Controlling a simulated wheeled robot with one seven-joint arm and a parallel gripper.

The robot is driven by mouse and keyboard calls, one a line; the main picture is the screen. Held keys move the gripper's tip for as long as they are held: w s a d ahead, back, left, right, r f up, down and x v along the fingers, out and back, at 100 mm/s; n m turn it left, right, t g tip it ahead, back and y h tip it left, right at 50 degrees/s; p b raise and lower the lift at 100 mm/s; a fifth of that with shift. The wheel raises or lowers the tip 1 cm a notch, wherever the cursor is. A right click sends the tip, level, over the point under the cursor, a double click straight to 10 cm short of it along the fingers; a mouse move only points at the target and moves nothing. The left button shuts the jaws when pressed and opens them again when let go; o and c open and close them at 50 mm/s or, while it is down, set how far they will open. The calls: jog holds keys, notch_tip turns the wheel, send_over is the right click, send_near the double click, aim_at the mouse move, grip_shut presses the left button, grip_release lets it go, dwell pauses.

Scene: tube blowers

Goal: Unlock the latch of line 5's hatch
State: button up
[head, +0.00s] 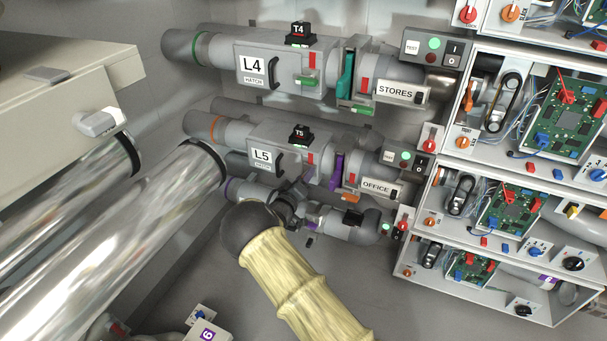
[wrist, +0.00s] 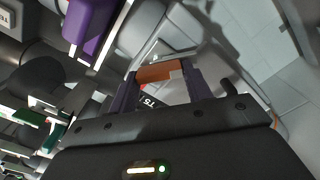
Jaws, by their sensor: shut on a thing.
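Line 5's hatch (head: 261,144) is the grey box marked L5 on the middle pipe in the head view, with a dark handle and a small red tab (head: 311,158). My gripper (head: 297,190) reaches up to the underside of this pipe, right of the L5 label. In the wrist view my gripper (wrist: 158,74) has its two dark fingers closed on the sides of an orange piece (wrist: 159,73), which looks like the hatch's latch lever. The lever is hidden in the head view. The black T5 tag (head: 299,134) sits on top of the pipe.
The L4 pipe (head: 265,66), with a green lever (head: 307,82), runs above. A purple slide (head: 336,168) stands right of the hatch; it also shows in the wrist view (wrist: 90,25). A thinner pipe lies below. Open control boxes (head: 520,110) fill the right; shiny tubes (head: 110,240) cross the left.

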jog(key=n+p, duration=0.1)
jog(key=n, duration=0.3)
jog(key=n+p, duration=0.1)
jog(key=n, duration=0.2)
jog(key=shift+a+f+n, duration=0.15)
jog(key=shift+f+n, duration=0.05)
jog(key=shift+n, duration=0.2)
dwell(0.3)
jog(key=o, duration=1)
jog(key=p+v, duration=0.2)
jog(key=v, duration=1.5)
jog(key=shift+s, duration=0.2)
